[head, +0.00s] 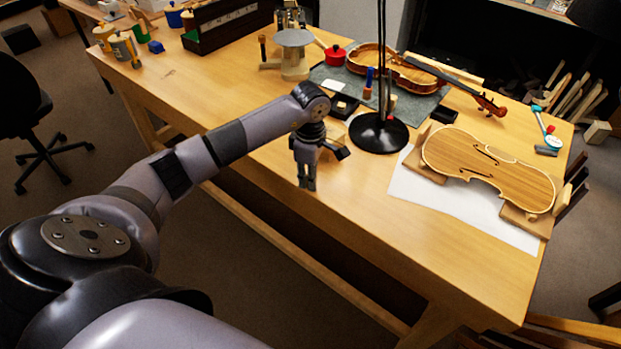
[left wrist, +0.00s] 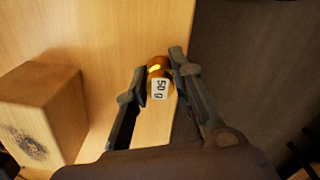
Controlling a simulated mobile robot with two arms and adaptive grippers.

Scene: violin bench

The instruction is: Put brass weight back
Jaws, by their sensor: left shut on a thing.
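A small brass weight (left wrist: 160,72) with a white label reading "50 g" shows in the left wrist view. My left gripper (left wrist: 157,80) is shut on it, one finger on each side. In the head view my left gripper (head: 307,183) points down near the front edge of the workbench (head: 270,163); the weight cannot be made out there. My right gripper is in neither view.
A wooden block (left wrist: 42,112) with a dark mark lies left of the gripper in the wrist view. A small dark open box (head: 343,105), a round black stand base (head: 378,133) and a violin plate (head: 488,170) on white paper are beyond and to the right.

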